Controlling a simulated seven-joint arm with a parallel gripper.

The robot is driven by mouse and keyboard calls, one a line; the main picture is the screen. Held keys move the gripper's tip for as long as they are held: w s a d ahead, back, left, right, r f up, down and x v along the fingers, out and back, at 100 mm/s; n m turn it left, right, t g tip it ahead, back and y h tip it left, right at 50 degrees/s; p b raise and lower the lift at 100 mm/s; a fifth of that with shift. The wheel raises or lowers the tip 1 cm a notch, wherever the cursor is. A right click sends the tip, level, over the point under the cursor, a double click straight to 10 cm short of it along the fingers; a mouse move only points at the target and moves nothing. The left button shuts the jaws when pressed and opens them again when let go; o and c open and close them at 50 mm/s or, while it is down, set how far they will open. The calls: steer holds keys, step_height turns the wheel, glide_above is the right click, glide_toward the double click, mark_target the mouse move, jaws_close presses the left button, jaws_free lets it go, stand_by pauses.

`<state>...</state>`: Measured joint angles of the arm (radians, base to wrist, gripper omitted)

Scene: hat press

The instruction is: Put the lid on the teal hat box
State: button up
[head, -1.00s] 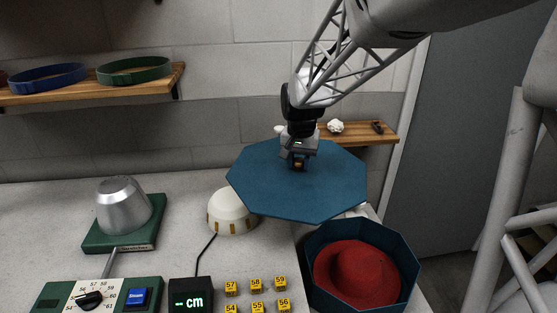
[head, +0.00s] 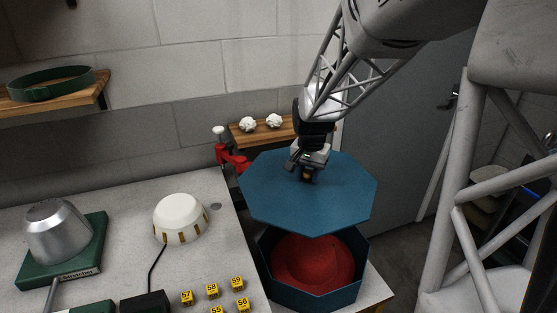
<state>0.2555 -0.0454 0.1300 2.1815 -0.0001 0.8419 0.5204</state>
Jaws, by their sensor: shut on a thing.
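The teal octagonal lid (head: 310,200) hangs level in the head view, held from above. My gripper (head: 308,176) is shut on the small knob at the lid's middle. The teal hat box (head: 318,300) stands open below the lid at the right end of the bench. A red hat (head: 312,265) lies inside it. The lid is above the box and apart from it, and it hides the box's back rim. The lid reaches further back and left than the visible front of the box.
A white dome with gold tabs (head: 180,218) and a metal hat block on a green base (head: 58,235) stand to the left. Yellow numbered blocks (head: 212,290) lie left of the box. A red clamp (head: 232,158) and a wooden shelf (head: 262,132) are behind the lid.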

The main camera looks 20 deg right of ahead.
steer(key=shift+s+d+f, duration=0.35)
steer(key=shift+s+d, duration=0.1)
steer(key=shift+d, duration=0.25)
step_height(320, 180, down, 16)
steer(key=d, duration=0.2)
steer(key=shift+s+f, duration=0.15)
steer(key=shift+s, duration=0.3)
steer(key=shift+f, duration=0.2)
steer(key=shift+f, duration=3.95)
steer(key=shift+f, duration=0.35)
steer(key=o, duration=1.1)
